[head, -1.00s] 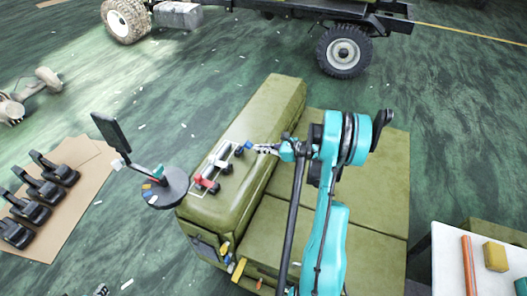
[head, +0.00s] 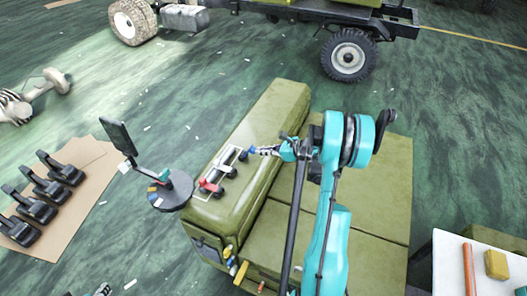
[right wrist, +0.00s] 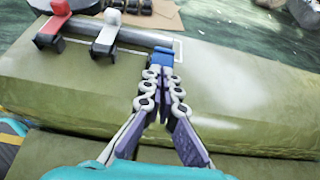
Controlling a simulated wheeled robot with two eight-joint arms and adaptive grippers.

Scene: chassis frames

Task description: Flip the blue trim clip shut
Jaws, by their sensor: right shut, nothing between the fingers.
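The blue trim clip (head: 252,149) is at the far right end of a row of clips on the olive green block; it also shows in the right wrist view (right wrist: 162,54). Its lever is small and partly behind my fingertips, so I cannot tell if it is open or shut. My right gripper (head: 264,150) is shut and empty, its fingertips right at the blue clip. In the right wrist view the closed fingers (right wrist: 161,76) point at the clip's near side; whether they touch is unclear. My left gripper is not in view.
A red clip (right wrist: 51,25) and a white clip (right wrist: 107,38) sit left of the blue one along a grey bar. A round dark stand (head: 174,190) with a screen stands left of the block. A white table (head: 448,262) is at lower right.

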